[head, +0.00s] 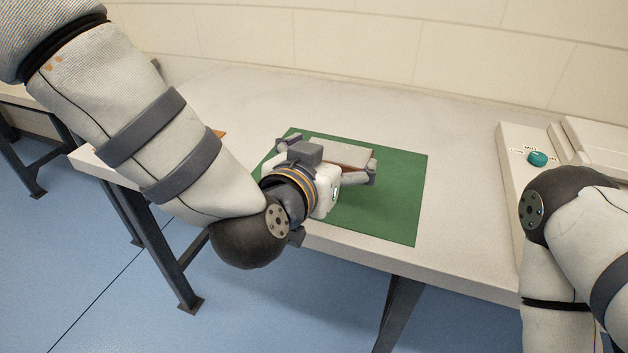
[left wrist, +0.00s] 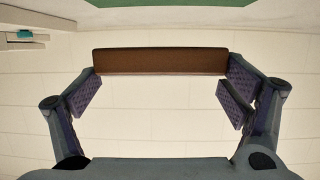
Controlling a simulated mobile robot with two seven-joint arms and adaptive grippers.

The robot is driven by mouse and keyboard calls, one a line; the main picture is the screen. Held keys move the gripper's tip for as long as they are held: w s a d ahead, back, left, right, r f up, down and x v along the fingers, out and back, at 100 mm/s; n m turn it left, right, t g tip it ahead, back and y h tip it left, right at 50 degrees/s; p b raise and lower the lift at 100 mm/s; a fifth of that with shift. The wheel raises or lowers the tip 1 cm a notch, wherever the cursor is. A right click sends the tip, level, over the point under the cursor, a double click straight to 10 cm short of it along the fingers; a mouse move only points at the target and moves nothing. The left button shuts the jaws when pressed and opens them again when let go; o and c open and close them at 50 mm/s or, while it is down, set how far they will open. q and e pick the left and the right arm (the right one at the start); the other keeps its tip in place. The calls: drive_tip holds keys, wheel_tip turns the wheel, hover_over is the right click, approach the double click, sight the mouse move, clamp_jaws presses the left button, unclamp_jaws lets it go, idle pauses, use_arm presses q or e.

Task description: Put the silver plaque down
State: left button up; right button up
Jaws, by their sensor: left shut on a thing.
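The silver plaque (head: 343,151) is a flat slab with a pale silvery face and a brown edge. My left gripper (head: 335,162) is shut on it, one finger at each end, over the green mat (head: 400,195). I cannot tell whether the plaque touches the mat or is a little above it. In the left wrist view the plaque's brown edge (left wrist: 160,61) spans between the finger pads, and a strip of the mat (left wrist: 190,3) shows at the top. My right gripper is out of view; only its arm shows.
A pale machine with a teal knob (head: 537,158) stands on the table's right side, partly behind my right arm. A small orange-brown thing (head: 219,133) shows behind my left arm. The white tabletop (head: 460,215) is clear between mat and machine. A wall runs behind.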

use_arm(q)
drive_tip(key=w+a+f, duration=0.1)
drive_tip(key=f, duration=0.1)
drive_tip(key=w+a+f+b, duration=0.1)
drive_tip(key=f, duration=0.1)
drive_tip(key=w+a+f, duration=0.1)
drive_tip(key=shift+w+a+f, duration=0.1)
drive_tip(key=shift+w+f, duration=0.2)
drive_tip(key=shift+f, duration=0.1)
drive_tip(key=shift+w+a+f+b, duration=0.15)
drive_tip(key=shift+f+b, duration=0.3)
drive_tip(key=shift+f, duration=1.1)
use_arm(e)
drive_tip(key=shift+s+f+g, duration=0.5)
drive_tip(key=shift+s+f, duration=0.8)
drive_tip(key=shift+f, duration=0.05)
use_arm(q)
drive_tip(key=shift+f, duration=0.2)
drive_tip(key=o, duration=1)
drive_tip(key=shift+c, duration=0.2)
